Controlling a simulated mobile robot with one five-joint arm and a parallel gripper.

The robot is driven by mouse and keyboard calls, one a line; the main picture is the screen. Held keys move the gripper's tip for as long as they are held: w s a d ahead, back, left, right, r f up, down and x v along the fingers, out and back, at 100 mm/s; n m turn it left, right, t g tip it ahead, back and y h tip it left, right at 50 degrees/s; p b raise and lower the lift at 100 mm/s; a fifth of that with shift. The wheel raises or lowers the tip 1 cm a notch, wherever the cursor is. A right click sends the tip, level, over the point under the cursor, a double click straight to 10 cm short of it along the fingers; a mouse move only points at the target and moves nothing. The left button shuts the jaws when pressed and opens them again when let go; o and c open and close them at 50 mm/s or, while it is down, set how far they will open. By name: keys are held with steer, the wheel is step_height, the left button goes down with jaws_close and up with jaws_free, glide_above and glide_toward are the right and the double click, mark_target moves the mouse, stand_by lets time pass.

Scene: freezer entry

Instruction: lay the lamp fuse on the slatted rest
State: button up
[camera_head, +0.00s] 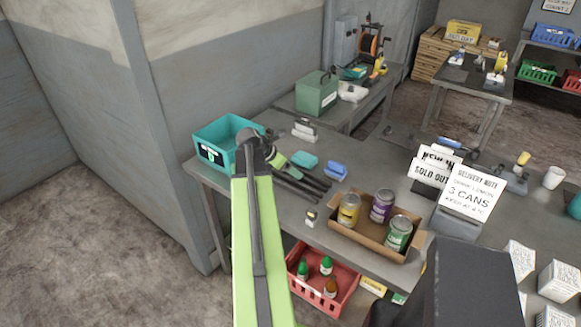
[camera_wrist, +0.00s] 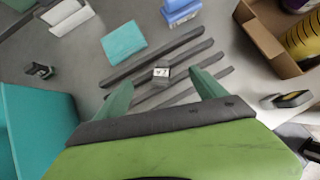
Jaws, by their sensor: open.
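The slatted rest (camera_wrist: 150,58) is a row of dark parallel bars on the grey bench; it also shows in the head view (camera_head: 298,191), partly behind my arm. A small dark piece with a white marked face (camera_wrist: 161,73) lies on the bars, and looks like the lamp fuse; I cannot read its marking. My gripper (camera_wrist: 161,80) is open, its two green fingers either side of that piece with gaps visible. In the head view my gripper (camera_head: 274,157) hangs over the rest's far left end, and the piece cannot be made out there.
A teal bin (camera_head: 213,146) stands left. A teal block (camera_wrist: 123,40) and a blue block (camera_head: 336,171) lie beyond the bars. Similar small dark pieces lie left (camera_wrist: 40,70) and right (camera_wrist: 292,98). A cardboard tray of cans (camera_head: 352,238) stands to the right.

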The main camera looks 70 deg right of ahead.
steer(key=p+v, duration=0.5)
steer(key=v, duration=0.1)
steer(key=shift+r, duration=0.5)
steer(key=shift+s+d, duration=0.1)
steer(key=shift+d, duration=0.05)
